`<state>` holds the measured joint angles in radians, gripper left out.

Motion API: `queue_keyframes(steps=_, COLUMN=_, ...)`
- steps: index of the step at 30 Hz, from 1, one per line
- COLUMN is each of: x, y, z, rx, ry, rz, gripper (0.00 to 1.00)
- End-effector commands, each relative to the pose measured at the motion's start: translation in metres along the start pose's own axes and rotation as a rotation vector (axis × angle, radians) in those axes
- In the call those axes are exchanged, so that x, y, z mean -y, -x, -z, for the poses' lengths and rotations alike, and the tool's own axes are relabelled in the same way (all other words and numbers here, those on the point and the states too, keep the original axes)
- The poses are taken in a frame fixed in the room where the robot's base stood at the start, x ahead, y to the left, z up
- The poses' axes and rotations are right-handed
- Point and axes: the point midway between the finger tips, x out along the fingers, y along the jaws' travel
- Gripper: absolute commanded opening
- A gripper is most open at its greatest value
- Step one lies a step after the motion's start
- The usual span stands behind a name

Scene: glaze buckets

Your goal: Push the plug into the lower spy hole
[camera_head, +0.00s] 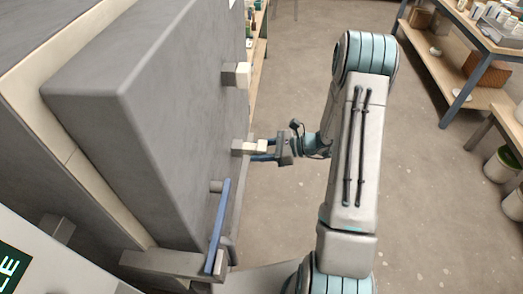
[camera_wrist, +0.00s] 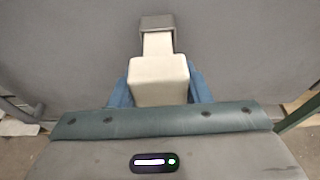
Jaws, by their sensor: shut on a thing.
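The plug (camera_wrist: 158,82) is a cream block with a narrower stem. My gripper (camera_head: 262,150) is shut on its block, with a blue finger on each side in the wrist view (camera_wrist: 159,90). The stem points at the grey collar of the lower spy hole (camera_wrist: 157,22), which juts from the kiln door. The stem's end meets the collar, and a length of stem shows outside it. How deep the stem sits is hidden. In the head view the plug (camera_head: 256,147) is level with the lower collar (camera_head: 237,147).
Another cream plug (camera_head: 243,75) sits at the upper collar on the grey kiln door (camera_head: 165,120). A blue door handle (camera_head: 218,226) stands out below the lower spy hole. Open floor (camera_head: 290,90) lies right of the door; shelves (camera_head: 450,75) stand at the far right.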

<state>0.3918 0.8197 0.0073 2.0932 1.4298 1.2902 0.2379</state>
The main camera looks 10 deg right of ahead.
Motion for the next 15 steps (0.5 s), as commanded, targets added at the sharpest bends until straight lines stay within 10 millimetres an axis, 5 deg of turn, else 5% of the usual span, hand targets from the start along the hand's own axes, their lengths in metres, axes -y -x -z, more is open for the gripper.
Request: queue_keyframes(steps=15, x=0.000, y=-0.015, z=-0.005, rx=0.001, ry=0.001, rz=-0.001, gripper=0.19)
